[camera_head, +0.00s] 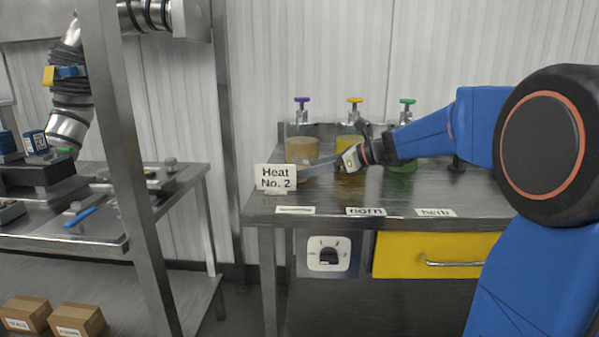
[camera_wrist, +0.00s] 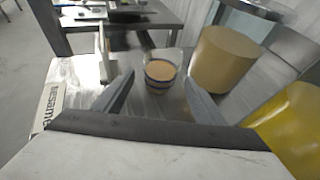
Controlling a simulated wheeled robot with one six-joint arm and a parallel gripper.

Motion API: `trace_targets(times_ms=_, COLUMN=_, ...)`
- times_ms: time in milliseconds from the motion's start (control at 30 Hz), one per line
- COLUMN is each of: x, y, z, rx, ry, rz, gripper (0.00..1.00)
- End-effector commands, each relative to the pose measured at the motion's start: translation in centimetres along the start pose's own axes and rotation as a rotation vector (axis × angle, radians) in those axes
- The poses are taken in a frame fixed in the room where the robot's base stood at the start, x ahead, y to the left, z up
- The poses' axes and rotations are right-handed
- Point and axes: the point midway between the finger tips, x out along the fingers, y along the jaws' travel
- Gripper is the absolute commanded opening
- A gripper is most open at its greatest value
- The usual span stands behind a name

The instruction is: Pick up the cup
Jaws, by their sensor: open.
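The cup (camera_wrist: 160,77) is small and clear, with tan contents and dark bands. It stands upright on the metal table in the wrist view, just ahead of my gripper and between the lines of its two fingers. My gripper (camera_wrist: 159,84) is open, with one finger on each side of the cup. I cannot tell whether either finger touches it. In the head view my gripper (camera_head: 309,170) reaches left, low over the table and in front of the dispensers. The cup is not clearly visible there; the "Heat No. 2" sign (camera_head: 276,178) stands by the fingertips.
Dispensers with tan (camera_head: 301,149), yellow (camera_head: 352,170) and green contents (camera_head: 403,165) stand along the table's back. The tan container (camera_wrist: 226,58) is close right of the cup in the wrist view. A steel post (camera_head: 130,170) and second workbench stand left.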

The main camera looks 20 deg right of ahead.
Motion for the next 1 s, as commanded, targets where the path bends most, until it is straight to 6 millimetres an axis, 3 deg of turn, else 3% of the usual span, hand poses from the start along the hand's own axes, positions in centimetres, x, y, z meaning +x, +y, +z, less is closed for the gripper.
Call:
trace_targets(times_ms=167, x=0.8, y=0.0, z=0.0, rx=0.0, ry=0.001, rz=0.0, gripper=0.65)
trace_targets(times_ms=500, x=5.0, y=-0.1, z=0.2, rx=0.001, ry=0.001, rz=0.001, gripper=0.65)
trace_targets(times_ms=767, x=5.3, y=-0.1, z=0.2, rx=0.0, ry=0.001, rz=0.0, gripper=0.65)
trace_targets(times_ms=967, x=5.3, y=-0.1, z=0.2, rx=0.0, ry=0.001, rz=-0.001, gripper=0.19)
trace_targets(times_ms=1000, x=5.3, y=-0.1, z=0.2, rx=0.0, ry=0.001, rz=-0.001, gripper=0.18)
